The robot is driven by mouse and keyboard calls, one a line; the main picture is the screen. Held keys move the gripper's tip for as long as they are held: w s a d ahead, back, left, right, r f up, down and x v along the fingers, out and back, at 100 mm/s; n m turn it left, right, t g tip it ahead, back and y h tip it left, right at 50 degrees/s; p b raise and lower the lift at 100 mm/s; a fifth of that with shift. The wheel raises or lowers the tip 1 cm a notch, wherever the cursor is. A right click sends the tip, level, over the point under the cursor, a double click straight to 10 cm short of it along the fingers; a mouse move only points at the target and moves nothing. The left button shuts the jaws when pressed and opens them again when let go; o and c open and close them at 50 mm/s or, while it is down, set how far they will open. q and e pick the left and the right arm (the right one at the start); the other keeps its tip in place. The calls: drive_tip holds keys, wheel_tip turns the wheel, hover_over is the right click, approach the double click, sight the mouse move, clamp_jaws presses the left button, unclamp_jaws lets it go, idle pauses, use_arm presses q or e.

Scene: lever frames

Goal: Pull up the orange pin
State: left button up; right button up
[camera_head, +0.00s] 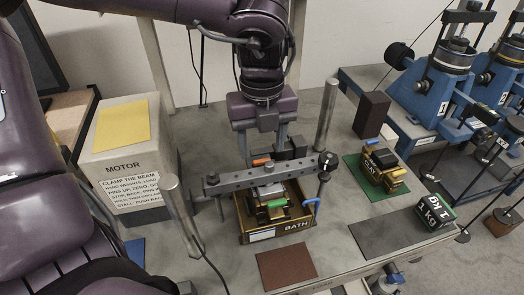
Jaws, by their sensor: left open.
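A small orange piece (261,161), which looks like the orange pin, shows at the grey perforated beam (232,183). The beam lies across the bench above a brass-coloured tray marked BATH (262,236). My left gripper (263,152) reaches down from above, just behind the beam. Its fingers are open, one on each side of the orange piece as seen here. I cannot tell whether either finger touches it. A dark block sits close by the right finger. The lower part of the orange piece is hidden. My right gripper is not in view.
Metal posts (181,215) (327,115) stand left and right of the beam. A MOTOR box (123,150) is at left. A CLAY tray (383,167) on a green mat, a dark block (371,114) and 1 kg weight (435,212) are at right. Brown mat (286,266) lies in front.

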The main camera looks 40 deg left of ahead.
sight(262, 161)
use_arm(q)
drive_tip(key=shift+r, duration=2.4)
